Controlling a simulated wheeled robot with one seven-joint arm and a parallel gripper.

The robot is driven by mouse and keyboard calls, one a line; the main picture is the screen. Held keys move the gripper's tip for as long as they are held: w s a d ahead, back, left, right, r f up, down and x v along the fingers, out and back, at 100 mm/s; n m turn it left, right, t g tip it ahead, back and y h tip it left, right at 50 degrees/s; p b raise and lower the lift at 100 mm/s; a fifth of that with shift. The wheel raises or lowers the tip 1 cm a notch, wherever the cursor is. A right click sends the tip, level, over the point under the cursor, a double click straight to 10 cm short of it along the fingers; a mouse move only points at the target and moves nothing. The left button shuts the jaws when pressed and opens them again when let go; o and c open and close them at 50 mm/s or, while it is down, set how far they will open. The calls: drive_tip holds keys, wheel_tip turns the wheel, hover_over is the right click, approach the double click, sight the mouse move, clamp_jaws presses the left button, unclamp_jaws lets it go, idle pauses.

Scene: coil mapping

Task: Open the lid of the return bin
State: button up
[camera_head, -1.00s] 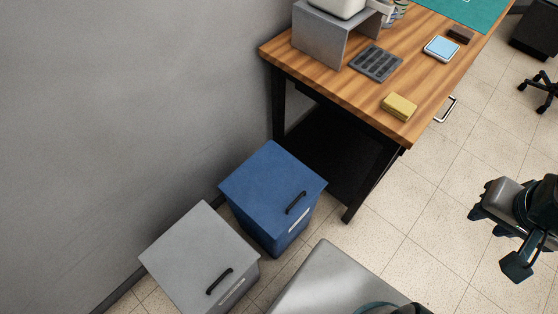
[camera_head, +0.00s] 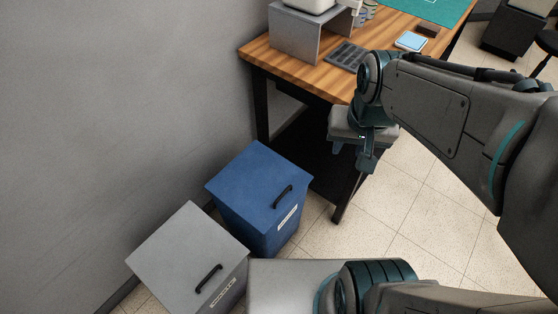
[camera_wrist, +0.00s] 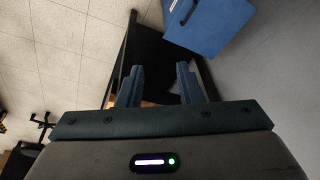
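A blue bin (camera_head: 255,185) with a flat closed lid and a black bar handle (camera_head: 283,196) stands on the floor beside the table. A grey bin (camera_head: 185,250) with a closed lid and a black handle (camera_head: 209,278) stands to its left and nearer. Both have white front labels too small to read, so I cannot tell which is the return bin. My gripper (camera_head: 354,158) is in front of the table's end, right of the blue bin and apart from it. In the wrist view my gripper (camera_wrist: 159,86) is open and empty, with the blue bin (camera_wrist: 208,25) at the upper right.
A wooden table (camera_head: 315,75) with black legs stands behind. It carries a grey stand (camera_head: 300,35), a dark tray (camera_head: 346,55) and a blue-topped scale (camera_head: 411,41). The wall (camera_head: 120,110) is close behind the bins. Tiled floor (camera_head: 425,225) is clear at the right.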

sight(284, 193)
drive_tip(key=w+a+f+m+b, duration=0.2)
drive_tip(key=w+a+f+b, duration=0.2)
drive_tip(key=f, duration=1.1)
drive_tip(key=w+a+f+m+g+y+b, duration=0.1)
drive_tip(key=w+a+f+m+b, duration=0.1)
drive_tip(key=w+f+b, duration=0.4)
drive_tip(key=w+a+f+m+b, duration=0.2)
drive_tip(key=w+a+f+b, duration=0.3)
drive_tip(key=f+b, duration=0.6)
drive_tip(key=shift+w+a+f+y+b, duration=0.1)
drive_tip(key=shift+f, duration=2.15)
drive_tip(key=shift+w+a+f+y+b, duration=0.1)
drive_tip(key=shift+a+f+b, duration=0.05)
drive_tip(key=shift+f, duration=2.05)
drive_tip(key=shift+w+a+f+y+b, duration=0.1)
drive_tip(key=shift+f, duration=2.15)
clamp_jaws()
